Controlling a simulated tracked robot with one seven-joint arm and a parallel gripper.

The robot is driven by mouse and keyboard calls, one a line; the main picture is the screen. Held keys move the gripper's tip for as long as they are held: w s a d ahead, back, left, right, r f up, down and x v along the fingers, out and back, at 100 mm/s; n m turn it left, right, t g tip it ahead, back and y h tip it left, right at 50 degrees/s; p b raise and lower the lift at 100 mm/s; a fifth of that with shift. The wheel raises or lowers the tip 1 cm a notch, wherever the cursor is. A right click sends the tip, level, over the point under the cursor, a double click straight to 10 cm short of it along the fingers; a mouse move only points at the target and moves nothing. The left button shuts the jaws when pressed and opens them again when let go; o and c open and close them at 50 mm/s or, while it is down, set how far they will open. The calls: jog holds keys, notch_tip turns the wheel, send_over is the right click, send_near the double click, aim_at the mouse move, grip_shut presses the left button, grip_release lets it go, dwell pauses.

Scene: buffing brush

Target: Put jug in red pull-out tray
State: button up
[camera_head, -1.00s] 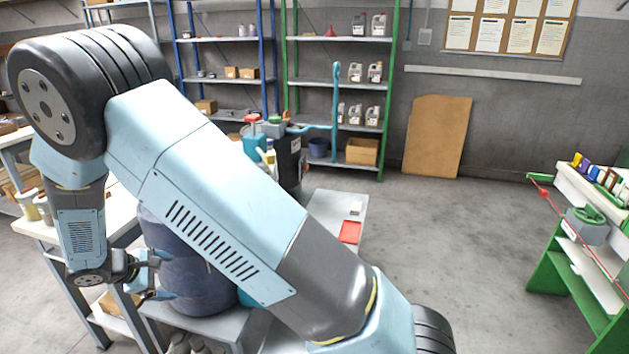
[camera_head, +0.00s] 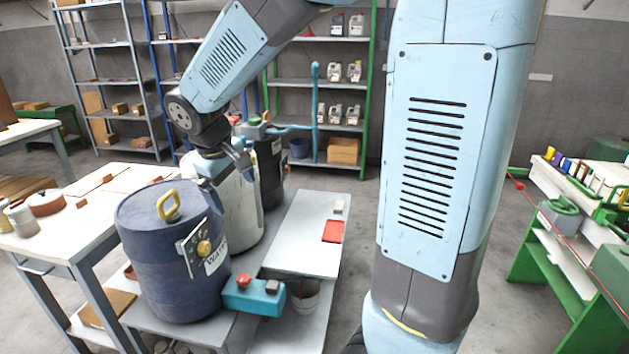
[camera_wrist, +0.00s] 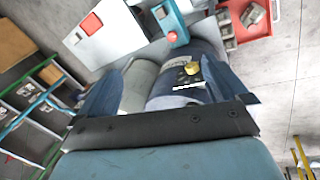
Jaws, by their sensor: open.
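My gripper (camera_head: 228,172) is open and empty above the white drum (camera_head: 240,212), behind the blue drum (camera_head: 172,265). Its two blue jaws spread across the wrist view (camera_wrist: 165,88), with both drums seen between them. Several grey-white jugs (camera_head: 335,72) stand on the far green shelf, well away from my gripper. I cannot tell which jug is the task's. A red tray (camera_wrist: 231,37) with grey items in it shows at the top right of the wrist view, beyond the blue drum. I cannot tell whether it pulls out.
A grey table (camera_head: 290,245) carries a flat red piece (camera_head: 333,231). A white workbench (camera_head: 45,235) stands at left, and a green rack (camera_head: 560,262) at right. Open floor lies between table and rack.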

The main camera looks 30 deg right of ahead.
jog(key=s+d+r+m+t+y, duration=0.1)
jog(key=s+d+r+m, duration=0.2)
jog(key=s, duration=0.6)
jog(key=s+d+r+m+t+y, duration=0.1)
jog(key=s+d+r+m+t, duration=0.1)
jog(key=s+d+r, duration=0.3)
jog(key=s+d+m, duration=0.1)
jog(key=s+d, duration=0.1)
jog(key=s, duration=0.2)
jog(key=shift+s+y, duration=0.3)
jog(key=shift+s, duration=0.1)
jog(key=shift+d, duration=0.1)
